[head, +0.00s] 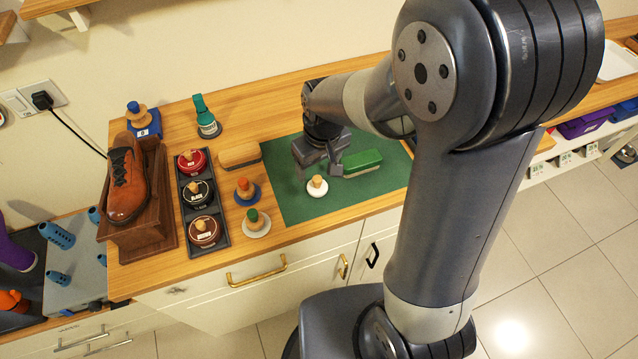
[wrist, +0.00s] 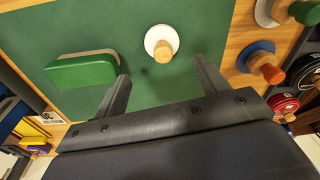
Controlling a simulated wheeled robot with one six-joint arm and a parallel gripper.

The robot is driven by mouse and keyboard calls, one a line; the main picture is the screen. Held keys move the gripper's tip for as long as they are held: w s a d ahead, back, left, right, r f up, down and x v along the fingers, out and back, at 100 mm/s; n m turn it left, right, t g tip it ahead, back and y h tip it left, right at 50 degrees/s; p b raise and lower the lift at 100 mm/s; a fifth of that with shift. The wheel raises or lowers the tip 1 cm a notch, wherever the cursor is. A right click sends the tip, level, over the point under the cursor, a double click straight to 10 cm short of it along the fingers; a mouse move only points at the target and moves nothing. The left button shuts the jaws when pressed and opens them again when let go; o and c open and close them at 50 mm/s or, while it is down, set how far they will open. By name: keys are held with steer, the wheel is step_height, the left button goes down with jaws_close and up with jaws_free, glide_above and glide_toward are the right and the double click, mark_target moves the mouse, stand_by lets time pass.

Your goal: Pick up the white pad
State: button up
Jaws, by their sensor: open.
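The white pad (head: 317,190) is a small round disc with a light wooden knob. It lies on the green mat (head: 290,207) near the mat's front edge. My gripper (head: 320,172) is above the mat, just behind the pad in the head view. In the wrist view, the white pad (wrist: 152,38) shows beyond and between the two spread fingers of my gripper (wrist: 160,80). The gripper is open, with nothing between its fingers. The pad's wooden knob points towards the wrist camera.
A green brush (head: 362,161) lies on the mat beside my gripper. A blue pad (head: 247,192) and a cream pad with a green-topped knob (head: 257,223) stand left of the mat. A tin tray (head: 222,237) and a brown shoe (head: 126,180) are farther left.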

mark_target(318, 179)
steer(key=f, duration=0.2)
steer(key=s+f, duration=0.1)
steer(key=f, duration=0.1)
steer(key=shift+a+f+p, duration=0.15)
steer(key=shift+f+p, duration=0.2)
steer(key=shift+w+f, duration=0.1)
steer(key=shift+f, duration=0.3)
steer(key=shift+c, duration=0.3)
steer(key=c, duration=1)
step_height(318, 179, up, 10)
steer(key=shift+r, duration=0.1)
steer(key=o, duration=0.5)
steer(key=shift+c, duration=0.2)
steer(key=c, duration=0.4)
steer(key=shift+o, duration=0.2)
